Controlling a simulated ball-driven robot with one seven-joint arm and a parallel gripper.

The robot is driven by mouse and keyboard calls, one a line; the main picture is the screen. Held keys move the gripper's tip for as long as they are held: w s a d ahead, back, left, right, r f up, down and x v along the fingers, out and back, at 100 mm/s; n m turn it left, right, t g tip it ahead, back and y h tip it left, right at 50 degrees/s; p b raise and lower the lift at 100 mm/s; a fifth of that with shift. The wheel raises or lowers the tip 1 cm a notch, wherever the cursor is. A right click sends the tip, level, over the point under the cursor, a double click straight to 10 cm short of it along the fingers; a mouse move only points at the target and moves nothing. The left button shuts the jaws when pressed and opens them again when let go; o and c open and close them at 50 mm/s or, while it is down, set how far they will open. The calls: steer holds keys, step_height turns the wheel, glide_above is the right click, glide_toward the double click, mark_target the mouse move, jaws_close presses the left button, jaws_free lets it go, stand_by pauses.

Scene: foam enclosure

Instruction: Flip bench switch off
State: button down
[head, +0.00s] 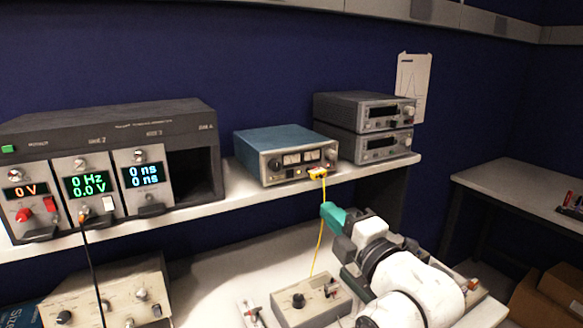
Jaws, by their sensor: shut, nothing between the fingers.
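A low grey box (312,305) with a black knob and a small lever-like part on its top stands on the lower bench, to the left of my arm. No label marks which of these is the bench switch. My gripper (331,214) shows as a teal tip, shut and empty. In the picture it lies above the grey box and below the shelf front, beside the yellow cable. It appears apart from the switches.
A blue-topped instrument (284,150) and two stacked grey units (365,125) stand on the shelf (232,195). A yellow cable (320,245) hangs towards the grey box. A black cable (90,255) hangs at left, over a beige instrument (112,297). A side table (520,185) stands at right.

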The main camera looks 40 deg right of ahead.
steer(key=shift+s+f, duration=0.15)
steer(key=shift+s, duration=0.05)
steer(key=shift+w+f, duration=0.1)
steer(key=shift+w, duration=0.05)
stand_by(0.3)
steer(key=b+x, duration=0.2)
steer(key=b, duration=0.5)
steer(key=shift+d+f, duration=0.1)
steer(key=shift+f, duration=0.05)
steer(key=shift+w+b, duration=0.15)
steer(key=shift+b, duration=0.95)
steer(key=p, duration=0.2)
glide_toward(291, 174)
steer(key=x, duration=0.6)
steer(key=shift+w+d, duration=0.1)
steer(key=shift+w, duration=0.3)
